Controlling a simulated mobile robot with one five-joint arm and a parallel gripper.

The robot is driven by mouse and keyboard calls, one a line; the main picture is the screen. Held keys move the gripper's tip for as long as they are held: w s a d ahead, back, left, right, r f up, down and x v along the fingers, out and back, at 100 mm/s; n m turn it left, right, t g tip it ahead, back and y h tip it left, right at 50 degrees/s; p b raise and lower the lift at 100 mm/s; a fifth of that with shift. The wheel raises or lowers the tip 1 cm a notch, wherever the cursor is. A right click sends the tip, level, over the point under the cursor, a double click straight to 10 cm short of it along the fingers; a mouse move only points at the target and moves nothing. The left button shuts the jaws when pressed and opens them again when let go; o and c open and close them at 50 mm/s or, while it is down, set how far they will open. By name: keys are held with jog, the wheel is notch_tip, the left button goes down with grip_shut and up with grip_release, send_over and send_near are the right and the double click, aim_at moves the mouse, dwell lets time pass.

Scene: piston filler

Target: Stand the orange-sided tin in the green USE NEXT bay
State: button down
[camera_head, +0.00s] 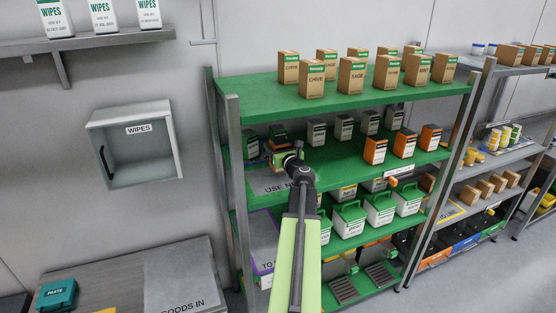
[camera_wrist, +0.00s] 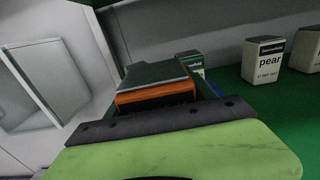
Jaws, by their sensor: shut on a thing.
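The orange-sided tin (camera_wrist: 155,98) is in my gripper (camera_wrist: 158,112), which is shut on it; its dark top and orange side show past the dark finger bar in the wrist view. In the head view the tin (camera_head: 278,131) shows behind my gripper (camera_head: 281,150), over the left end of the green middle shelf. I cannot tell whether the tin touches the shelf.
A dark tin (camera_head: 250,146) stands left of the held one. Pale pear tins (camera_head: 343,128) line the shelf's back. Orange-sided tins (camera_head: 404,143) stand farther right. The upper shelf (camera_head: 240,92) is above, and a grey post (camera_head: 236,165) is at the left. The mat's front looks clear.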

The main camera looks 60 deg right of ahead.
notch_tip(320, 180, down, 4)
jog(key=b, duration=0.4)
jog(key=shift+f, duration=0.15)
jog(key=shift+s+r, duration=0.1)
jog(key=shift+r, duration=0.1)
jog(key=shift+f, duration=0.15)
jog(key=shift+c, duration=1.8)
grip_release()
